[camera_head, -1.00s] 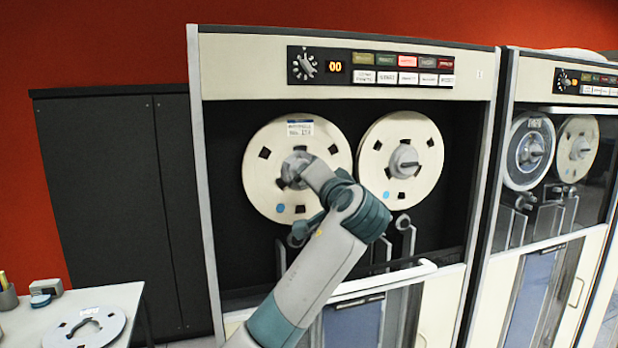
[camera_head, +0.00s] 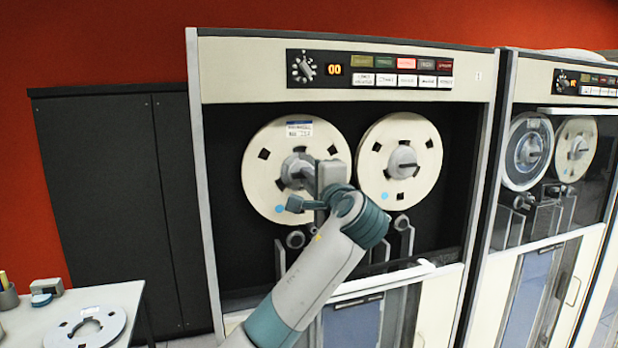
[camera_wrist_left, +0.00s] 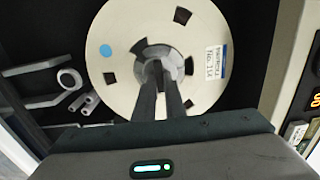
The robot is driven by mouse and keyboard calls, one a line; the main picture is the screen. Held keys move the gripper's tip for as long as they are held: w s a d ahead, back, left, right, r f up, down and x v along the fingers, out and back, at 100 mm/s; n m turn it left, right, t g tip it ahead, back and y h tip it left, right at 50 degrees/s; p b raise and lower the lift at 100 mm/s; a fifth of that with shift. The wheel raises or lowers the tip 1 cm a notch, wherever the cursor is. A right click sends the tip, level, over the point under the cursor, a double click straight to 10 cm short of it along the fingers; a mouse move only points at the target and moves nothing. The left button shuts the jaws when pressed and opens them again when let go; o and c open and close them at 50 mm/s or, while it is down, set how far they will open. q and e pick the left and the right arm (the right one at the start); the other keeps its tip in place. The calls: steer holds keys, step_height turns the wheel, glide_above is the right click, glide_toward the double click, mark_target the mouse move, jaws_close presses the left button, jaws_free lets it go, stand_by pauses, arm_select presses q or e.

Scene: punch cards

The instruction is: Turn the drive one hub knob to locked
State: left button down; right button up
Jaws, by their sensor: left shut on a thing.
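The near tape drive (camera_head: 345,68) carries two cream reels on a black panel. The left reel (camera_head: 262,180) has a blue-and-white label at the top and a grey hub with a knob (camera_head: 293,164) at its middle. My left gripper (camera_head: 306,174) is at this hub, its fingers shut on the knob. In the left wrist view, both fingers (camera_wrist_left: 164,80) reach to the hub knob (camera_wrist_left: 156,64) at the reel's middle. The fingers and wrist hide much of the knob, so its setting cannot be read. My right gripper is not in view.
The right reel (camera_head: 400,190) with its own hub knob is close beside my wrist. Rollers (camera_head: 295,239) and a white ledge (camera_head: 395,279) lie below the reels. A second drive (camera_head: 540,180) stands at the right. A table (camera_head: 110,298) holds a loose reel at the lower left.

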arm_select(q)
steer(key=shift+f, duration=0.1)
steer(key=c, duration=1.8)
jaws_free()
steer(key=shift+s+d, duration=0.1)
steer(key=shift+s, duration=0.05)
steer(key=b+v, duration=0.7)
steer(key=v, duration=1)
